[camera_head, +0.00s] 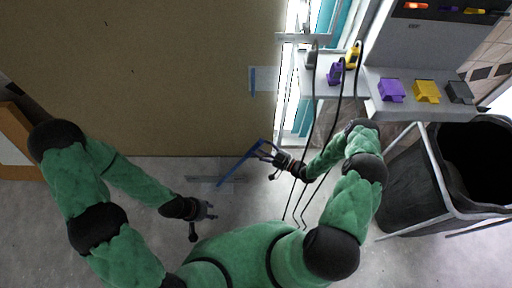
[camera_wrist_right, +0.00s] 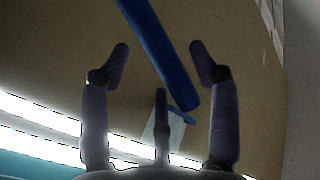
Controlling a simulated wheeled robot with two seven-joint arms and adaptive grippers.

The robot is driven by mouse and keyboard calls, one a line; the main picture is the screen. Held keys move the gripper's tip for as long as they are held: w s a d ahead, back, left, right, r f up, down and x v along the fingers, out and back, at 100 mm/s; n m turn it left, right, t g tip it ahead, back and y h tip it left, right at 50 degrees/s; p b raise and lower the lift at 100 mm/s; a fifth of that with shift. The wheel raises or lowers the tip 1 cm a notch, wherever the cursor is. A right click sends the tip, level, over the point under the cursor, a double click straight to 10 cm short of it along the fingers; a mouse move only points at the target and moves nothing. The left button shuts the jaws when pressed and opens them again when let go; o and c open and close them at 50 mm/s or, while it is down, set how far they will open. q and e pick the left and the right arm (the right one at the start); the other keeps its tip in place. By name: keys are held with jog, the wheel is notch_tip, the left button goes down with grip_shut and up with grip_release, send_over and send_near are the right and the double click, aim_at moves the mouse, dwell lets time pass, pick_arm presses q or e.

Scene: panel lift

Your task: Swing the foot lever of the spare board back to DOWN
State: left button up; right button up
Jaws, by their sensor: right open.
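A large tan board (camera_head: 140,80) fills the upper left of the head view. A blue lever bar (camera_head: 238,165) slants near the board's lower right corner, above a grey plate (camera_head: 205,180) on the floor. My right gripper (camera_head: 267,155) is open beside the bar's upper end. In the right wrist view the blue bar (camera_wrist_right: 160,45) crosses between the spread fingers (camera_wrist_right: 160,65), with the board behind; I cannot tell whether they touch it. My left gripper (camera_head: 212,211) appears open and empty over the floor, left of and below the bar.
A second blue handle (camera_head: 253,82) sits on a plate at the board's right edge. Dark cables (camera_head: 315,120) hang beside my right arm. A shelf (camera_head: 400,108) with purple, yellow and dark blocks and a black bin (camera_head: 410,185) stand right.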

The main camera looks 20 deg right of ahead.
pick_arm(q)
jog(key=shift+f, duration=0.35)
pick_arm(e)
jog(key=shift+x, duration=1.3)
jog(key=shift+c, duration=0.3)
